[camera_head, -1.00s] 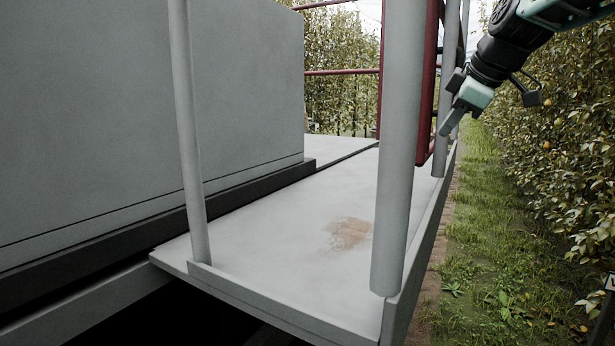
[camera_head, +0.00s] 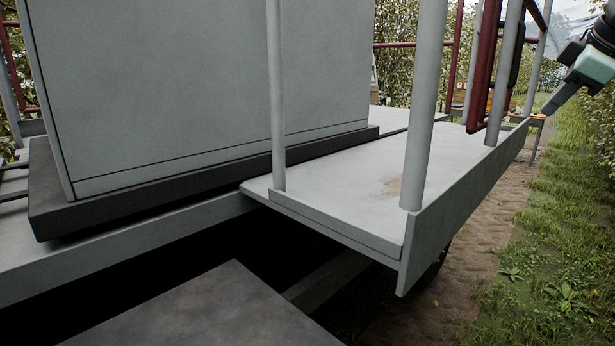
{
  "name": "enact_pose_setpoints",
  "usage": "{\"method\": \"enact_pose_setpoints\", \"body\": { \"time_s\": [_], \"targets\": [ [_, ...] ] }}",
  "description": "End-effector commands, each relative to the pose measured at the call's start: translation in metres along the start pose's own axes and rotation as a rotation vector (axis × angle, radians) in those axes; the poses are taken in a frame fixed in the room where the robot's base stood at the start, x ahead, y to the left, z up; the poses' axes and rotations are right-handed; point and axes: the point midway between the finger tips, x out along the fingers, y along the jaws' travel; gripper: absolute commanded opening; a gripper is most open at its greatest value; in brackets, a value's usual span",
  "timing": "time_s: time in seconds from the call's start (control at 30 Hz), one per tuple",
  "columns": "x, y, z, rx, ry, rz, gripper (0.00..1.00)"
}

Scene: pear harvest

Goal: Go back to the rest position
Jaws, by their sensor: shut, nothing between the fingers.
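My gripper (camera_head: 562,97) is at the upper right edge of the view, at the end of my arm, which runs out of the picture. Its fingers are shut with nothing between them and point down and left. It hangs over the grass side, to the right of the platform's railing. It looks apart from the posts and the hedge, though the depth is hard to judge. No pear is in the gripper.
A grey platform (camera_head: 345,203) with upright posts (camera_head: 425,110) and dark red rails (camera_head: 484,66) fills the middle. A large grey box (camera_head: 155,85) stands left. A grass strip (camera_head: 545,225) and a hedge (camera_head: 603,125) lie right. A dark flat surface (camera_head: 215,312) is at the bottom.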

Motion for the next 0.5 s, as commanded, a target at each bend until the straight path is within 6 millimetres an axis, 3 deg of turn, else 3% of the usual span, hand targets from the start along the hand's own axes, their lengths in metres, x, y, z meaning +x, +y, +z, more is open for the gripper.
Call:
{"method": "enact_pose_setpoints", "body": {
  "time_s": [0.33,0.5],
  "targets": [
    [0.042,-0.036,0.009,0.138,-0.049,-0.049,0.0],
    [0.073,-0.068,0.018,0.243,-0.094,-0.083,0.0]
  ]
}}
